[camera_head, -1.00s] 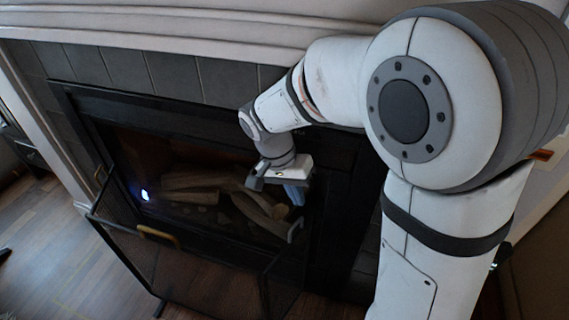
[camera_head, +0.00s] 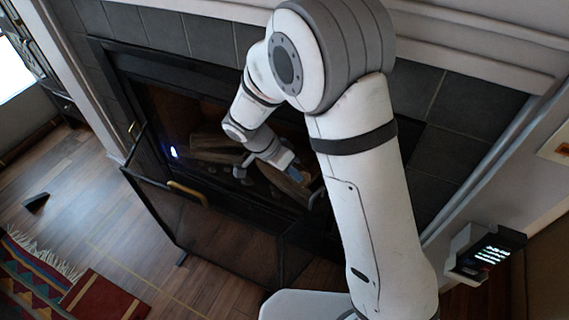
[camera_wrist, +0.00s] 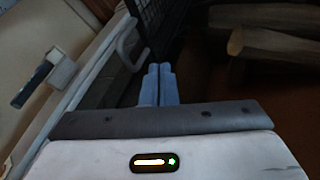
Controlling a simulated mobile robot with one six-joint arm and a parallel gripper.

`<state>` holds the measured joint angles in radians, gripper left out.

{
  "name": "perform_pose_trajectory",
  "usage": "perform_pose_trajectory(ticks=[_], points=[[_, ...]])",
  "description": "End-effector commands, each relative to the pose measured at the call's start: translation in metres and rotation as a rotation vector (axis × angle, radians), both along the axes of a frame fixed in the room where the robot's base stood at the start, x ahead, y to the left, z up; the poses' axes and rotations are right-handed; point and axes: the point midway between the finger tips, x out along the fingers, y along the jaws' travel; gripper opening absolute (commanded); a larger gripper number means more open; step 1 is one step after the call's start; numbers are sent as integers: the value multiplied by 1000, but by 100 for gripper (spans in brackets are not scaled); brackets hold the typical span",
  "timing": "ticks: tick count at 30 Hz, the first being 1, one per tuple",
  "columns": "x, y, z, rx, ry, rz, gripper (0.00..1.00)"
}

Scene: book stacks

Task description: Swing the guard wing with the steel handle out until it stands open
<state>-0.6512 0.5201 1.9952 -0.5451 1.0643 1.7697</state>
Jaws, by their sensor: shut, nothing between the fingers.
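The fireplace guard (camera_head: 215,240) is a black-framed mesh screen before the hearth. Its right wing (camera_head: 298,248) carries the grey steel handle (camera_head: 317,198), near my arm's upright link. The curved handle also shows in the wrist view (camera_wrist: 127,48), upper left of my fingers. My gripper (camera_head: 285,160) is over the hearth side of the guard, near the logs. In the wrist view its blue fingers (camera_wrist: 158,85) are together and empty, apart from the handle. My arm hides part of the right side, so I cannot tell the wing's exact angle.
A brass handle (camera_head: 187,193) is on the guard's middle panel. Logs (camera_head: 222,150) lie in the firebox. A wall device (camera_head: 485,252) with a lit screen is at the right.

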Motion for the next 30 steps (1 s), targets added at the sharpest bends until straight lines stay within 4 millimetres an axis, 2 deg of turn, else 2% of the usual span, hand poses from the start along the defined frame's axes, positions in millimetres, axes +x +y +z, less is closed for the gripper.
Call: perform_pose_trajectory(ticks=[1,9,22,30], points=[[-1,-6,-11,-2,4,-2,0],[-21,-32,-13,1,1,-2,0],[-24,-36,-13,0,1,-4,0],[-30,-48,-13,0,1,-112,0]])
